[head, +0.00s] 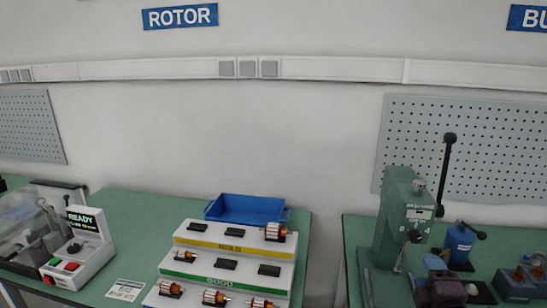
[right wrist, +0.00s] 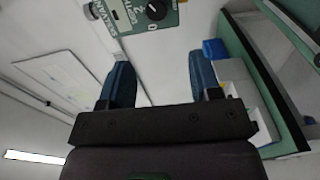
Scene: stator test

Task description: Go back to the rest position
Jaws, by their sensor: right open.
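My right gripper (right wrist: 159,64) shows in the right wrist view, with two blue fingers standing wide apart on a dark bar. It is open and nothing is between the fingers. A green panel with a black dial (right wrist: 156,10) is at the top of that view, beyond the fingers. My left gripper is not in view.
In the head view, a stepped white rack (head: 238,261) holds several rotors in front of a blue bin (head: 247,208). A white READY tester (head: 83,248) stands left. A green lever press (head: 403,225) and small fixtures crowd the right bench. A gap separates the benches.

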